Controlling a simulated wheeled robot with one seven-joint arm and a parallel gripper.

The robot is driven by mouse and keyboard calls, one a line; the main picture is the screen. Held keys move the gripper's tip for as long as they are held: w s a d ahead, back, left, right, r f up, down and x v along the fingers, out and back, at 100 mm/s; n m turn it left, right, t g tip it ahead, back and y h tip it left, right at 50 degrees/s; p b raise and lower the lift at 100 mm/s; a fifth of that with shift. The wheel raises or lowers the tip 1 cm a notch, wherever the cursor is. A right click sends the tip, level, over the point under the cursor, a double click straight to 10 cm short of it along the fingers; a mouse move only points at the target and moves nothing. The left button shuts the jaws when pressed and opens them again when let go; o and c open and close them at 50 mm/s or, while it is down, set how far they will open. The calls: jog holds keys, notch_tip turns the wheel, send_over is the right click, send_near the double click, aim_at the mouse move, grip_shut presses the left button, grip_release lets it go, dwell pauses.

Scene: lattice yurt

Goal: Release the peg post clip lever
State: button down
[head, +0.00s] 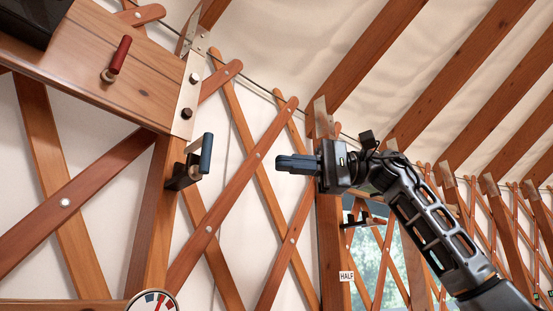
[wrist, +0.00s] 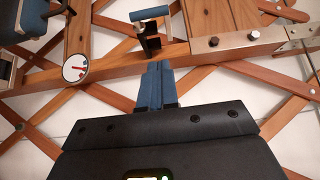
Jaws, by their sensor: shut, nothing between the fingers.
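The clip lever, with a blue handle (head: 206,153) on a black bracket (head: 183,178), is mounted on a wooden post (head: 150,215) at left of centre in the head view. In the wrist view the blue handle (wrist: 150,13) and the black bracket (wrist: 151,42) are at the top centre, just beyond my fingertips. My gripper (head: 279,164) is shut and empty, its blue fingers pointing left. It is to the right of the handle with a clear gap between them. The fingers also show in the wrist view (wrist: 157,68).
A red handle (head: 117,58) sits on a wooden board at upper left. A round gauge (head: 152,304) is at the bottom. Crossed lattice slats line the wall. Another small lever (head: 362,222) is on a farther post, above a HALF label (head: 346,276).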

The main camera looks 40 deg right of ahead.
jog(key=w+a+p, duration=0.2)
jog(key=a+p, duration=0.1)
jog(key=a, duration=0.8)
jog(key=shift+w, duration=0.3)
jog(key=shift+s, duration=0.1)
jog(key=shift+a, duration=0.1)
